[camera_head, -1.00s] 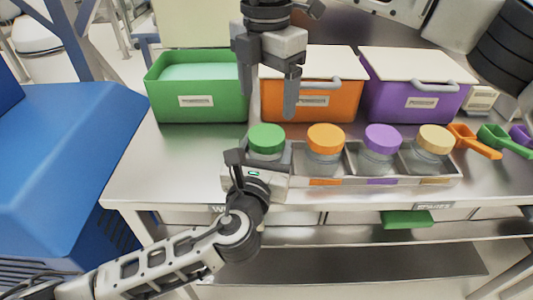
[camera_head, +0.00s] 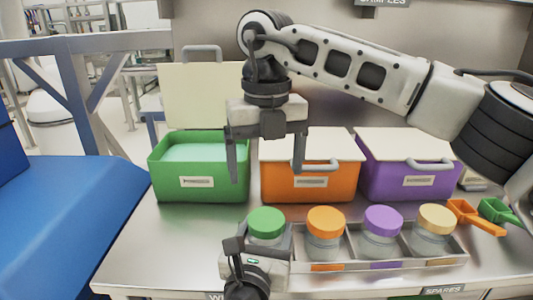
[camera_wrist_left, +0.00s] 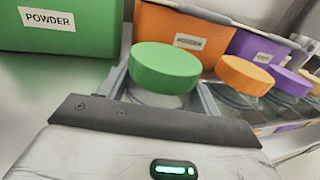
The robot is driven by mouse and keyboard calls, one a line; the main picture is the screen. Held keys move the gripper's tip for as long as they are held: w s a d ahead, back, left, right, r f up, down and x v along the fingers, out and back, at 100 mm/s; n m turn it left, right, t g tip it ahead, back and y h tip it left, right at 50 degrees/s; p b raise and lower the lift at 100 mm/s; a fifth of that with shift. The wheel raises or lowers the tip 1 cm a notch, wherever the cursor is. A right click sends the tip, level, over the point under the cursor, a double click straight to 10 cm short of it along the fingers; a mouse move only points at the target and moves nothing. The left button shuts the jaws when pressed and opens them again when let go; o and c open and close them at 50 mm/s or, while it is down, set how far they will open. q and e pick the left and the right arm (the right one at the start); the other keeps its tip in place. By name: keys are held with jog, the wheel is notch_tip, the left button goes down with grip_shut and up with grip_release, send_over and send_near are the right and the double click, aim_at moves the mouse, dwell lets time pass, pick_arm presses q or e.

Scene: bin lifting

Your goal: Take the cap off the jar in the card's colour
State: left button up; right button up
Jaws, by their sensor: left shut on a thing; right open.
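A jar with a green cap (camera_head: 266,222) stands at the left end of a metal rack. My left gripper (camera_head: 262,243) is shut on this jar's clear body, below the cap; the green cap also shows in the left wrist view (camera_wrist_left: 165,68). Jars with an orange cap (camera_head: 326,221), a purple cap (camera_head: 383,220) and a tan cap (camera_head: 436,219) stand to its right, all capped. My right gripper (camera_head: 266,160) is open and empty, pointing down above and behind the green cap, apart from it. I cannot make out a coloured card.
An open green bin (camera_head: 165,183) with its lid raised, a closed orange bin (camera_head: 275,185) and a closed purple bin (camera_head: 378,178) stand behind the rack (camera_head: 462,250). Orange (camera_head: 480,222) and green (camera_head: 497,210) scoops lie at the right. The table left of the rack is clear.

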aim_at(267, 218)
notch_tip(267, 218, down, 10)
jog(key=shift+f, duration=0.2)
jog(key=c, duration=1.2)
jog(key=shift+r, duration=0.2)
jog(key=shift+r, duration=0.9)
jog(key=shift+r, duration=0.15)
jog(key=shift+r, duration=1.9)
pick_arm(q)
jog(key=o, duration=1.5)
jog(key=shift+c, duration=0.2)
